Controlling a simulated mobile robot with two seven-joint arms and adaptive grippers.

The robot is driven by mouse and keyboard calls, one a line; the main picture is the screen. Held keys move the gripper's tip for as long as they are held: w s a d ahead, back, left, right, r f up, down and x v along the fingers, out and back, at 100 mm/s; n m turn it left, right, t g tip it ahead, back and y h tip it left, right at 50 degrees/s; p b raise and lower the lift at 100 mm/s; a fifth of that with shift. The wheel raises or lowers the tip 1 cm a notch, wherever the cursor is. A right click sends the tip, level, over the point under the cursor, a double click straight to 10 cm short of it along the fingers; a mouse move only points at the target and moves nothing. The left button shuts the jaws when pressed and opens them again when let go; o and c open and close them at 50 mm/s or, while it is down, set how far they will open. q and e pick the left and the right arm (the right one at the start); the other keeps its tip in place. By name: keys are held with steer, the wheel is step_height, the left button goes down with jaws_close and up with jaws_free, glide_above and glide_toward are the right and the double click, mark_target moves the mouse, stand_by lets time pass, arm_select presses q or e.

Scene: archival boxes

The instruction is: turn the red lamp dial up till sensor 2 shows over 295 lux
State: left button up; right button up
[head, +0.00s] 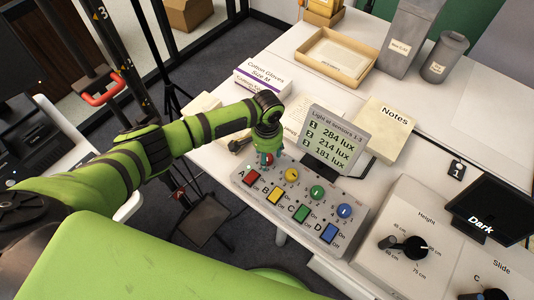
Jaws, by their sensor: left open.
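The light display (333,140) reads 284 lux for sensor 1, 214 lux for sensor 2 and 181 lux for sensor 3. The red dial (268,160) is at the left end of the dial row on the grey control box (318,240). My left gripper (266,156) points down at the red dial from above and is open. Its fingers partly hide the dial; I cannot tell whether they touch it. The red switch A (252,178) sits in front of the dial. My right gripper is not in view.
Yellow (291,174), green (317,192) and blue (344,211) dials stand to the right of the red one. A Notes pad (383,133) and cotton gloves boxes (262,80) lie behind. A height dial box (425,225) and a dark screen (490,213) stand right.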

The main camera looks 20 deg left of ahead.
arm_select(q)
step_height(320, 180, up, 12)
stand_by(0.5)
stand_by(0.3)
